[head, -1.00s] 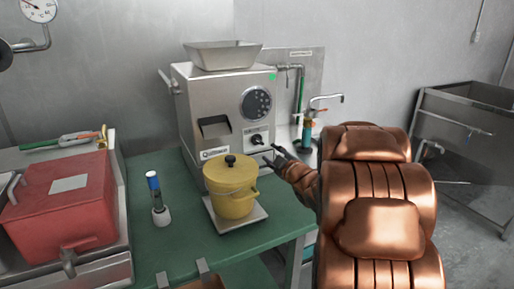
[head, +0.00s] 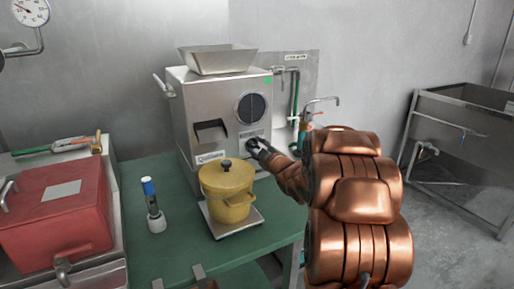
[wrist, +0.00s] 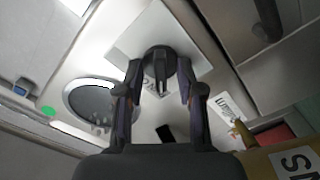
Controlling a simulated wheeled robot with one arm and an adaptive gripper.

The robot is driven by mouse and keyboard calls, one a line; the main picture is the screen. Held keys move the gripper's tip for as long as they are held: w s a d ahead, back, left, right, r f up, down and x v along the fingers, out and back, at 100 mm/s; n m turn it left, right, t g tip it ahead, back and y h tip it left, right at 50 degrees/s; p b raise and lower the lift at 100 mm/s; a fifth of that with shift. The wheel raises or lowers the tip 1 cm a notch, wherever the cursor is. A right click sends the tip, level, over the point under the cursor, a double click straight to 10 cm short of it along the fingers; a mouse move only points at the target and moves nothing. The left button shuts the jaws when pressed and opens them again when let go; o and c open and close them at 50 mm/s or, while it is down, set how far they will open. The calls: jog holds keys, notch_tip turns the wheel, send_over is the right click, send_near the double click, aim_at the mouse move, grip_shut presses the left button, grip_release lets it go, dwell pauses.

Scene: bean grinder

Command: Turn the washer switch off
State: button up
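A grey metal bean grinder (head: 222,110) stands at the back of the green table, with a black round panel and a small green mark (head: 268,79) on its front. In the wrist view, a black knob-like switch (wrist: 159,62) sits on a light plate on the grinder's front. My gripper (head: 255,146) is at the lower right of the grinder's front and covers the switch in the head view. In the wrist view, my gripper (wrist: 160,78) has its two fingers apart, one on each side of the switch. Whether the fingers touch it is unclear.
A yellow lidded pot (head: 228,190) stands on a scale before the grinder. A blue-capped tool (head: 151,200) stands in a white holder to its left. A red box (head: 55,212) is at the far left. A metal sink (head: 465,130) stands at the right.

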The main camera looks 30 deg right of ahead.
jog(key=shift+w, duration=0.1)
jog(key=shift+c, duration=0.3)
grip_shut()
dwell(0.4)
jog(key=m+p, duration=0.2)
jog(key=m, duration=0.2)
jog(key=shift+r+m+p, duration=0.15)
jog(key=shift+m+p, duration=0.15)
jog(key=shift+p, duration=0.05)
jog(key=m+p, duration=0.2)
jog(key=m, duration=0.3)
jog(key=shift+m, duration=0.3)
jog(key=shift+o, duration=0.3)
grip_release()
